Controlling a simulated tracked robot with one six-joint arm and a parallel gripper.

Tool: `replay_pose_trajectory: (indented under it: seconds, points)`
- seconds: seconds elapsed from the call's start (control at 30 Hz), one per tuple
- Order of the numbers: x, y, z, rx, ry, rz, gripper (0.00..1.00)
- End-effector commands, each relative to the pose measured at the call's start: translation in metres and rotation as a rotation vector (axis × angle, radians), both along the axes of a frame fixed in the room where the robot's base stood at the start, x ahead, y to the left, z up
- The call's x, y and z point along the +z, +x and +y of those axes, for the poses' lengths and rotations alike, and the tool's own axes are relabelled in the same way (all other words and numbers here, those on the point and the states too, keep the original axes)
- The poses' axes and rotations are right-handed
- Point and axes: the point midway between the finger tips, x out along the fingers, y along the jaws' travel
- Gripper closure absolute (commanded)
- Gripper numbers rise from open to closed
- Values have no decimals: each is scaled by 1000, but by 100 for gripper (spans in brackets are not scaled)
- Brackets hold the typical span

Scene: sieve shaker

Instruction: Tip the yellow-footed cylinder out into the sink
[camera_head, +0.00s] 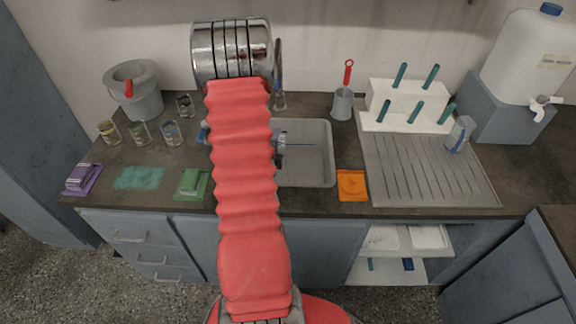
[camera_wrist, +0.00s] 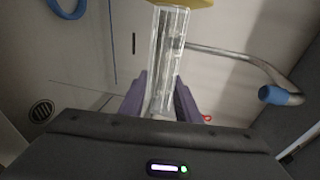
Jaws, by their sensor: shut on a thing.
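The clear cylinder (camera_wrist: 168,50) is between the purple fingers of my gripper (camera_wrist: 160,88) in the wrist view. My gripper is shut on it. Its yellow foot (camera_wrist: 187,3) shows at the top edge of that view, partly cut off. The cylinder's far end is hidden between the fingers. I cannot make out any liquid in it. The grey sink (camera_head: 318,150) is right of my red arm in the head view. Part of my gripper (camera_head: 280,147) shows over the sink's left part; my arm hides the rest. The sink's drain (camera_wrist: 41,112) is at the left in the wrist view.
The tap's curved pipe with a blue tip (camera_wrist: 274,95) is close right of the cylinder. Several glass beakers (camera_head: 140,133) and a grey bucket (camera_head: 136,92) stand left of the sink. An orange cloth (camera_head: 352,185) and a drainboard (camera_head: 430,170) lie to the right.

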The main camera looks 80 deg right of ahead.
Motion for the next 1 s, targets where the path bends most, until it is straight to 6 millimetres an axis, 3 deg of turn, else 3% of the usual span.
replay_pose_trajectory:
  seconds: [0.17,0.37,1.0]
  points:
    - [-6,5,0,5,-12,158,100]
    - [5,18,1,9,-25,308,100]
    - [4,18,1,8,-25,324,100]
